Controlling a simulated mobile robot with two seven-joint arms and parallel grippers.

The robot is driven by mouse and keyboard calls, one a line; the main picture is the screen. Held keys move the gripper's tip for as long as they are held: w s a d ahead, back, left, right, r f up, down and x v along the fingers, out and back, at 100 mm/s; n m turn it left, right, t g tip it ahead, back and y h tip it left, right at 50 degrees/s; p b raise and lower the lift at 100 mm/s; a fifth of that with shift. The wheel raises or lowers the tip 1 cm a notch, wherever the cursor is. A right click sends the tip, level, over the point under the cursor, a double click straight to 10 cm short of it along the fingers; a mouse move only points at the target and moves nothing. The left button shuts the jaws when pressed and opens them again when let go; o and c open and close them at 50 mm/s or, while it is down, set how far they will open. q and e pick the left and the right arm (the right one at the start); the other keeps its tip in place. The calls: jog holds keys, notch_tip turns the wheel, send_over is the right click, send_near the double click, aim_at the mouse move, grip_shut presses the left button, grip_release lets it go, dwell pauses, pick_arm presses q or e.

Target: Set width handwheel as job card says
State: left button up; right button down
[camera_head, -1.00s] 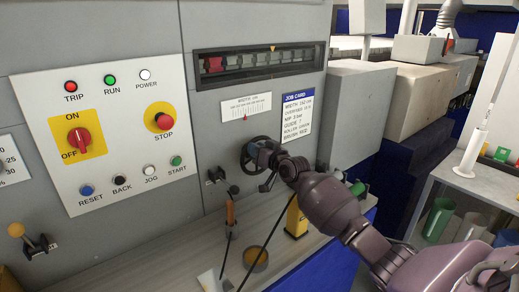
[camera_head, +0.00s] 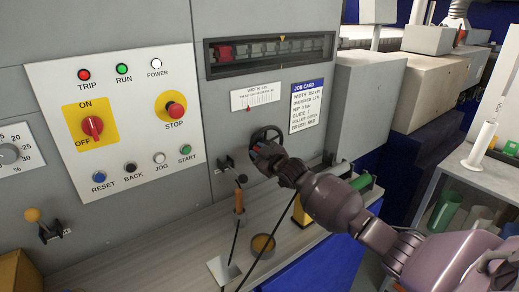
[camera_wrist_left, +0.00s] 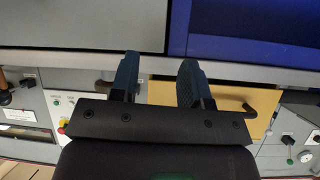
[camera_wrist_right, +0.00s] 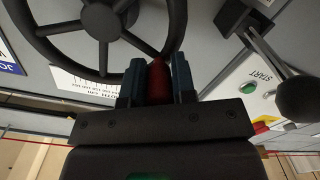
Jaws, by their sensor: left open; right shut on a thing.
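The dark width handwheel (camera_head: 268,134) is on the machine's front panel, below the width scale (camera_head: 255,96), which has a red pointer toward its left part. The job card (camera_head: 307,105) hangs to the right; its small print is hard to read. My right gripper (camera_head: 263,156) is at the wheel's lower left and partly covers it. In the right wrist view the spoked wheel (camera_wrist_right: 97,32) shows close, and my right gripper is shut on a red handle (camera_wrist_right: 159,82) beside its rim. My left gripper (camera_wrist_left: 158,78) is open and empty, outside the head view.
A black lever (camera_head: 229,167) stands just left of the wheel. The control panel (camera_head: 148,140) with buttons is farther left. Below, the worktop (camera_head: 130,265) holds an orange-handled tool (camera_head: 239,201), a round tin (camera_head: 263,246) and a yellow object (camera_head: 300,212).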

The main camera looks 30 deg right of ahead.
jog(key=shift+f+n, duration=0.3)
jog(key=shift+n, duration=0.1)
jog(key=c, duration=0.9)
grip_release()
jog(key=shift+c, duration=0.2)
jog(key=shift+r, duration=0.1)
notch_tip(320, 180, up, 20)
